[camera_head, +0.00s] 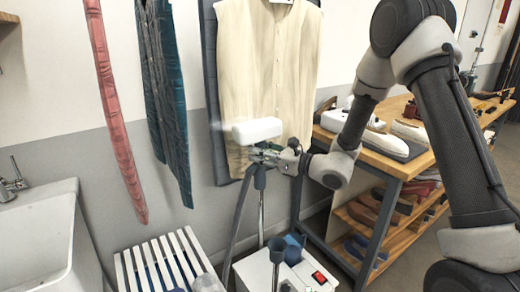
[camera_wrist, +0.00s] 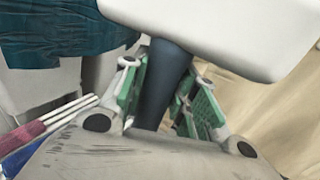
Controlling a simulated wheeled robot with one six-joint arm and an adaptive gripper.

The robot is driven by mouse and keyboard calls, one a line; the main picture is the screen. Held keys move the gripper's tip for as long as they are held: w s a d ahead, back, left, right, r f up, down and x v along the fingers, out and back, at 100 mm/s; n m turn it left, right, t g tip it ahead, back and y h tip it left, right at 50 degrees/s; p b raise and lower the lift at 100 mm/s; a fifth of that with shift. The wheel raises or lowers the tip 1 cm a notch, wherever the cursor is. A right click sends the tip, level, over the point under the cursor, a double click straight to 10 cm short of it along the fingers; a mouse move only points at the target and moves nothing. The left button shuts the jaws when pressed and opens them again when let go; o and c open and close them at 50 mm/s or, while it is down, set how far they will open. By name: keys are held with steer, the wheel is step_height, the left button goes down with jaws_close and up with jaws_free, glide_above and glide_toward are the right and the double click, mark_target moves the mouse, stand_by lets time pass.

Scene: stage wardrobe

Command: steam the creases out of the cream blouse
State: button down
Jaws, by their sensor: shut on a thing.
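The cream blouse (camera_head: 270,75) hangs flat against a dark backing at the centre; its cloth also shows in the wrist view (camera_wrist: 285,115). My gripper (camera_head: 262,155) is shut on the dark handle of the steamer head (camera_head: 257,130). In the wrist view the handle (camera_wrist: 163,85) stands between the green finger pads, below the white head (camera_wrist: 220,30). The head is in front of the blouse's lower part and covers some of it. Faint steam shows left of the head. I cannot tell whether head and cloth touch.
The steamer's white base (camera_head: 285,272) with a red switch stands below, with a hose (camera_head: 238,220) and pole. A wooden workbench (camera_head: 420,165) with shoes and tools is at right. A teal garment (camera_head: 165,90) and pink strip (camera_head: 110,100) hang left. A sink (camera_head: 45,235) and slatted stool (camera_head: 160,258) stand front left.

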step_height(320, 180, down, 15)
steer(key=shift+f, duration=0.2)
stand_by(2.3)
steer(key=shift+s+d, duration=0.55)
steer(key=shift+s, duration=0.3)
steer(key=shift+s+d, duration=0.55)
steer(key=shift+s, duration=0.25)
steer(key=shift+s+d, duration=0.55)
steer(key=shift+s, duration=0.3)
steer(key=shift+r, duration=0.1)
